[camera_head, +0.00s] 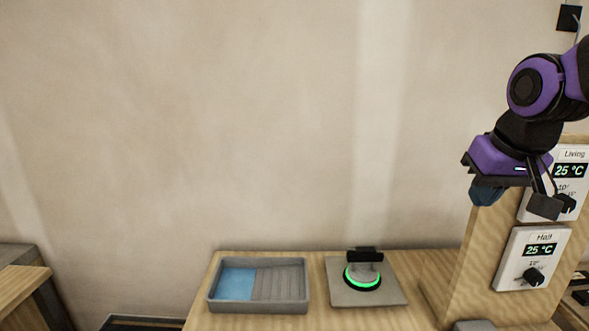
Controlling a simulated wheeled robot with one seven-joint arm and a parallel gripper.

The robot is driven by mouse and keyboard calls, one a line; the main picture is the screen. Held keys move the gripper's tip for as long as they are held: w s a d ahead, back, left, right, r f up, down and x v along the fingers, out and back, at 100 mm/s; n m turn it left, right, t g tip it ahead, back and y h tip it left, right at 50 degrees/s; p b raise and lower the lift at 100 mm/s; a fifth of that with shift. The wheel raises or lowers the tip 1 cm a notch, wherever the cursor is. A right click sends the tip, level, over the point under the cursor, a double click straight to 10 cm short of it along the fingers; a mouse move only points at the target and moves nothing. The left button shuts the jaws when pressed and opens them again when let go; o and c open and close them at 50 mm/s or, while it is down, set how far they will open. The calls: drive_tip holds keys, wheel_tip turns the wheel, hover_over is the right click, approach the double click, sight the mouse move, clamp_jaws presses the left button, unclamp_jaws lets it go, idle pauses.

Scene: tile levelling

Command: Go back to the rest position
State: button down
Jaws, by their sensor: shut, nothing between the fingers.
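My gripper (544,206) hangs at the upper right, below the purple and black arm, in front of the wooden stand. Its dark fingertips are together with nothing seen between them. They are beside the black knob of the upper thermostat panel, labelled "Living" (569,171), and partly cover that panel. Whether they touch the knob I cannot tell. The panel reads 25 °C. The lower panel, "Hall" (518,264), also reads 25 °C and has a black knob (533,277).
The wooden stand (481,262) bears both panels. A grey tray (262,306) with a blue section stands on the table (407,318), left of a grey plate (393,296) holding a green-lit ring device (348,281). The air left of the arm is clear before the wall.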

drive_tip(key=s, duration=1.2)
drive_tip(key=shift+s+d+t, duration=0.3)
drive_tip(key=shift+s+t, duration=0.05)
drive_tip(key=shift+t, duration=0.05)
